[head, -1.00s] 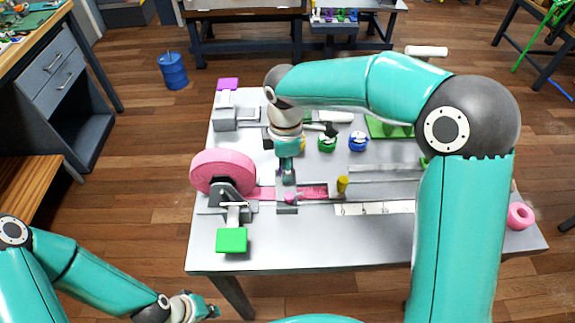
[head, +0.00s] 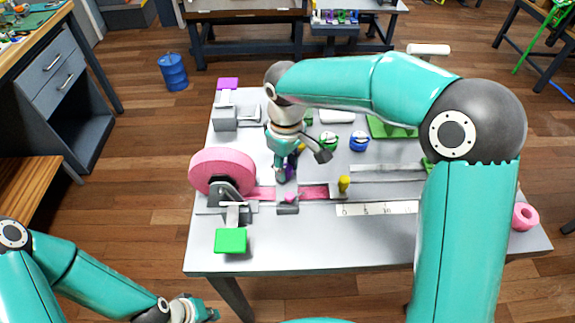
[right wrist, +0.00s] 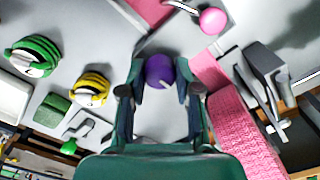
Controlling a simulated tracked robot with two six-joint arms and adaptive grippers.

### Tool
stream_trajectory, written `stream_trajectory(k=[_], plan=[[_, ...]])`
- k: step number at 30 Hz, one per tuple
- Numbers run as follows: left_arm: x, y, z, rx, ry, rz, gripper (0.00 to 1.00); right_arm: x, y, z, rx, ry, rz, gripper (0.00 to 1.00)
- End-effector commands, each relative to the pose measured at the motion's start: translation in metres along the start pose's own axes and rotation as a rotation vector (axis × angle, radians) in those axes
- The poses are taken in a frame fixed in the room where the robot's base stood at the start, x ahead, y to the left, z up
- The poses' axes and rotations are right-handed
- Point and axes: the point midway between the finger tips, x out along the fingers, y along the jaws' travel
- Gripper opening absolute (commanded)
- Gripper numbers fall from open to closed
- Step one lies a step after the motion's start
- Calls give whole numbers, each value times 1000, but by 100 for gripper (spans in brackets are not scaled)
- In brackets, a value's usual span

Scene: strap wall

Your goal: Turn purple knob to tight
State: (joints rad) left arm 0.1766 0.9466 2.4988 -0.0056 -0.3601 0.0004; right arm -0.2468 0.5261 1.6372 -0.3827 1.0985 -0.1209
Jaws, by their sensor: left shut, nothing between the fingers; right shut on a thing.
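The purple knob (right wrist: 158,70) sits between the fingers of my right gripper in the right wrist view, with a pale mark on its face. My right gripper (right wrist: 160,82) is shut on it. In the head view the right gripper (head: 281,174) points down near the pink strap, and only a sliver of purple shows beside it. My left gripper (head: 208,313) is shut and empty at the bottom left, off the table.
A large pink roll (head: 222,170) feeds a pink strap (head: 314,192) across the table (head: 300,250). A pink ball knob (right wrist: 213,20), yellow dial (right wrist: 90,88) and green dial (right wrist: 33,57) are close by. A blue dial (head: 359,142) and green block (head: 231,241) stand farther off.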

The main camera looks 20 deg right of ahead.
Motion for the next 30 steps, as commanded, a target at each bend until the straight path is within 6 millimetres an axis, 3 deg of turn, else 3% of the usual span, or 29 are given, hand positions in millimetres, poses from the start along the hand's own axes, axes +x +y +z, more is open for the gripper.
stream_trajectory(k=[20, 21, 25, 30], plan=[[1, 0, 0, 0, 0, 0, 0, 1, -1, 0, 77, -1, -3, 0], [1, 0, 0, 0, 0, 0, 0, 1, -1, 0, 77, -1, -3, 36], [1, 0, 0, 0, 0, 0, 0, 1, -1, 0, 76, -1, -2, 57], [1, 0, 0, 0, 0, 0, 0, 0, 0, 0, 75, 0, -1, 58]])
